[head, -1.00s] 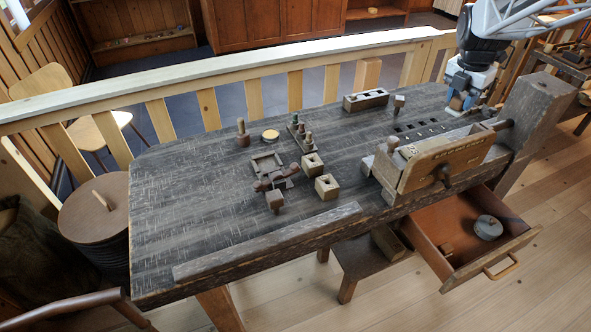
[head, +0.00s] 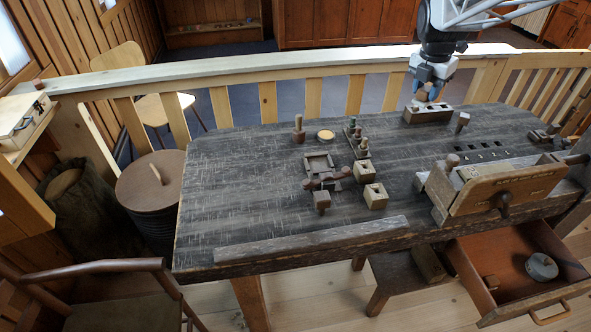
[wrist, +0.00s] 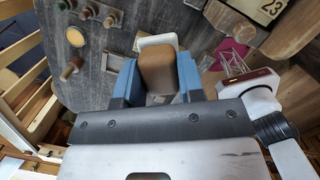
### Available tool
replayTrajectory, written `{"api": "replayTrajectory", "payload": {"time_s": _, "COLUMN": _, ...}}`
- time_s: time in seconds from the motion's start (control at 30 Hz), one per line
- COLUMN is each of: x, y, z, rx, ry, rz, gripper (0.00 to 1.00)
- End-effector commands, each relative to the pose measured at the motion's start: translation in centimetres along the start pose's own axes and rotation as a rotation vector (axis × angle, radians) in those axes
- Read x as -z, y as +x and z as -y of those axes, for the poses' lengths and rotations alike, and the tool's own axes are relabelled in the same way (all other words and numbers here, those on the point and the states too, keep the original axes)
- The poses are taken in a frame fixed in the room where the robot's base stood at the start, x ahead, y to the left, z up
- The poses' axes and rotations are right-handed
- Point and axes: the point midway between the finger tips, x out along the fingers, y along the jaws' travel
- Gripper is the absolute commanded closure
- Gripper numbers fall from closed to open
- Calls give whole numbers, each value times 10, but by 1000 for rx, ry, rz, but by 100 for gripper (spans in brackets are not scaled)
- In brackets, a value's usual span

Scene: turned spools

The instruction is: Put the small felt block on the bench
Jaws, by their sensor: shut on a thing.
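My gripper (head: 429,86) is at the back right of the bench, above the dark bench top (head: 250,190). In the wrist view my gripper (wrist: 158,80) has its blue fingers closed on the sides of a brown, rounded block (wrist: 157,68), which I take to be the small felt block. The block is held over the bench top and hides part of what is below it. In the head view the fingers mostly cover it, and I cannot tell its exact height above the bench.
A slotted wooden block (head: 428,115) stands close below my gripper. A peg rack (head: 357,140), a pegged spool (head: 298,132), a round disc (head: 325,135) and square blocks (head: 375,196) stand mid-bench. A vise (head: 510,188) fills the right. An open drawer (head: 500,262) juts below. The bench's left is clear.

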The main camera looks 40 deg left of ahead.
Motion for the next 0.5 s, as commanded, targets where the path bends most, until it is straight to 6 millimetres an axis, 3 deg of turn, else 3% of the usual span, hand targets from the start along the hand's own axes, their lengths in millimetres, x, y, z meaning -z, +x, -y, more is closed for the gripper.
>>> {"api": "replayTrajectory", "payload": {"time_s": 0.5, "x": 74, "y": -10, "z": -121, "rx": -23, "ry": -160, "rz": -1, "gripper": 87}}
